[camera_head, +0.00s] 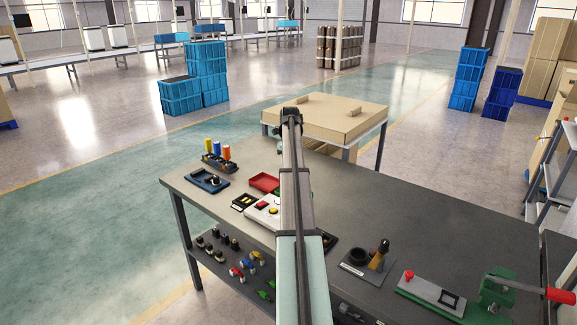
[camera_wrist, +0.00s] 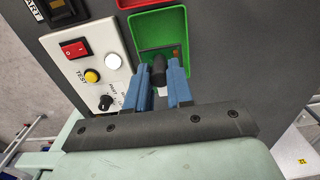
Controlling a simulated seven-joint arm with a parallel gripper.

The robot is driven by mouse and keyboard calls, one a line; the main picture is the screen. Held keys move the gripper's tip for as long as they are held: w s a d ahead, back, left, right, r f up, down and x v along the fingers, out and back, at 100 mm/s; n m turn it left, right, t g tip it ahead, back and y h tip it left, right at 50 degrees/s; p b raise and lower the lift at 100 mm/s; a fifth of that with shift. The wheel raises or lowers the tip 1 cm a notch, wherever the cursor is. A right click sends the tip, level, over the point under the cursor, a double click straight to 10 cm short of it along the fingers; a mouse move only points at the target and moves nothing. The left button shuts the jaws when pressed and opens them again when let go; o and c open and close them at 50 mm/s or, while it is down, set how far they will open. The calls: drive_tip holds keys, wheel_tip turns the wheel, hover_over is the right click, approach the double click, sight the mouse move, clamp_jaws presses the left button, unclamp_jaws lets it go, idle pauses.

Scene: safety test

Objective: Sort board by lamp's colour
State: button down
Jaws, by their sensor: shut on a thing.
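My gripper (camera_wrist: 161,75) has its two blue fingers closed around a small black piece (camera_wrist: 158,70). It is over the green tray (camera_wrist: 150,23), and the fingers hide part of that tray. I cannot tell whether the black piece belongs to a board. The white test box (camera_wrist: 88,72) is left of the fingers, with a red rocker switch, a yellow TEST button and a black knob. A round white lamp (camera_wrist: 112,62) on it shows no clear colour. The red tray (camera_wrist: 130,3) borders the green one. In the head view my arm hides the gripper.
On the grey bench in the head view are a blue-rimmed tray (camera_head: 208,181), a screwdriver stand (camera_head: 218,163), and a black stand with an orange-handled tool (camera_head: 378,255). A green clamp with a red handle (camera_head: 495,292) stands at the right. The bench's back right is clear.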

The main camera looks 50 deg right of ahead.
drive_tip(key=shift+f, duration=0.1)
drive_tip(key=shift+f, duration=2.6)
drive_tip(key=shift+f, duration=0.9)
idle(0.4)
drive_tip(key=c, duration=0.9)
unclamp_jaws()
drive_tip(key=shift+r, duration=0.1)
drive_tip(key=shift+r, duration=3.35)
drive_tip(key=shift+a, duration=0.1)
